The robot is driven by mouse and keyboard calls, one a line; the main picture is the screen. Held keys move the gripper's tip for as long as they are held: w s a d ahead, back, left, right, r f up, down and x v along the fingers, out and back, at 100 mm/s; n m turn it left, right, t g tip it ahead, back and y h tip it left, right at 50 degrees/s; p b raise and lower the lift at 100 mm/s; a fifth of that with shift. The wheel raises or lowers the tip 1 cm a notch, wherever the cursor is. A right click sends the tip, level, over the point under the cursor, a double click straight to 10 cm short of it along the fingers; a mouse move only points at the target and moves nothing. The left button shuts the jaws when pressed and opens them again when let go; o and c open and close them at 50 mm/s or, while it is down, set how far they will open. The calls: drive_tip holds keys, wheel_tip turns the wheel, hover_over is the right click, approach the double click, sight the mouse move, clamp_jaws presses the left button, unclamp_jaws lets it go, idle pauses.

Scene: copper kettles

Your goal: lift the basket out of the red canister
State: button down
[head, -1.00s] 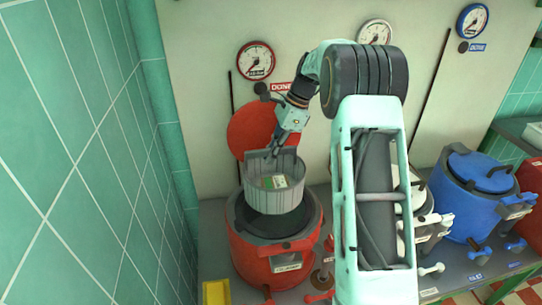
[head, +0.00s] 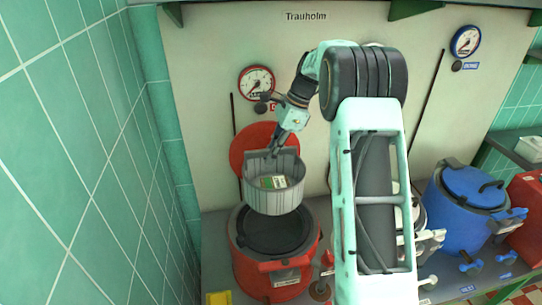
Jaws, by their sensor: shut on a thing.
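The grey basket (head: 272,196) hangs above the open red canister (head: 275,272), clear of its rim, with a gap showing the dark inside of the canister below it. A small green and white packet (head: 273,182) lies in the basket. My gripper (head: 273,150) is shut on the basket's raised back edge. The fingertips are small and partly hidden against the basket. The canister's round red lid (head: 262,138) stands open behind the basket.
A blue canister (head: 468,205) stands to the right, with a white one (head: 416,212) partly hidden by my arm. A tiled wall (head: 80,150) is close on the left. Gauges, including a red-rimmed one (head: 257,82), are on the back panel. A yellow object (head: 219,298) lies at the front left.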

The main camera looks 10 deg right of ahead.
wheel_tip(320, 180, up, 2)
drive_tip(key=shift+r+p, duration=0.25)
drive_tip(key=shift+p, duration=0.4)
drive_tip(key=shift+r, duration=2.55)
